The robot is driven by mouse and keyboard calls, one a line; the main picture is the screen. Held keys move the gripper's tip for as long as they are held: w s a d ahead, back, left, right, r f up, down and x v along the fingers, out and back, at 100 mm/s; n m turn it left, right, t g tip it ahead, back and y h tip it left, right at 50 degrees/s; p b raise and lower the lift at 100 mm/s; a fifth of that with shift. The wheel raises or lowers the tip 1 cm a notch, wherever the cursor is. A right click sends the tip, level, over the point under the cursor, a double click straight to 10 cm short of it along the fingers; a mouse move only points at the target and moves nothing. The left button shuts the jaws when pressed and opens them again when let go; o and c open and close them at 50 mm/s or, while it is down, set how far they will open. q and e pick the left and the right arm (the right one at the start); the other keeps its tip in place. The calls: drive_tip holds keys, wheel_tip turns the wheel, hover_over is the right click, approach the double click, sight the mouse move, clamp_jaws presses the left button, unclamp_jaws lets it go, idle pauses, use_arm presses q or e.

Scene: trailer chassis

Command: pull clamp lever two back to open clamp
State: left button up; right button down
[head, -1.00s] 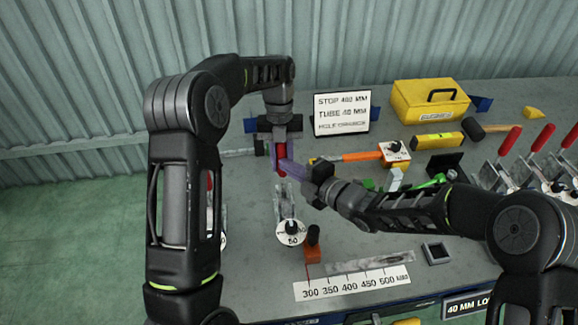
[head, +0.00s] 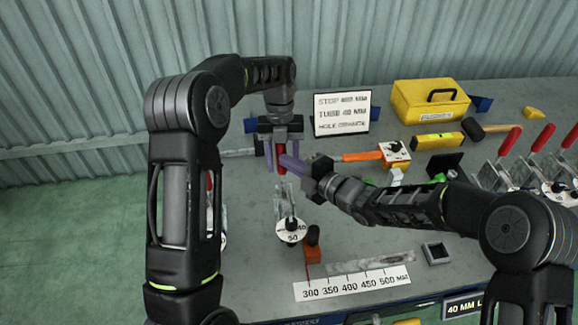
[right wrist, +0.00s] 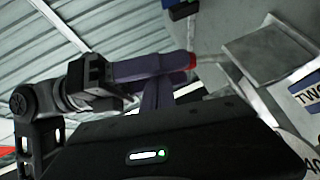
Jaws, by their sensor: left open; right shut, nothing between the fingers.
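The clamp lever (head: 282,168) has a red grip and stands up at the back of the clamp with the round disc (head: 290,231). The red grip end also shows in the right wrist view (right wrist: 191,60). My left gripper (head: 275,158) is open, pointing down from above, with purple fingers around or close beside the red grip; contact is unclear. My right gripper (head: 286,162) is shut and empty, its purple fingertips next to the red grip from the right. The fingers partly hide the lever. A sign reading "TWO" (right wrist: 307,92) shows at the right wrist view's edge.
More red-handled clamps (head: 510,142) stand at the right. An orange-handled tool (head: 358,157), a yellow toolbox (head: 430,105) and a white sign (head: 342,112) are behind. My left arm hides another clamp.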

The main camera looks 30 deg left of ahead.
drive_tip(key=v, duration=0.7)
drive_tip(key=shift+d+b, duration=0.35)
drive_tip(key=shift+d, duration=0.05)
drive_tip(key=shift+s+r, duration=0.1)
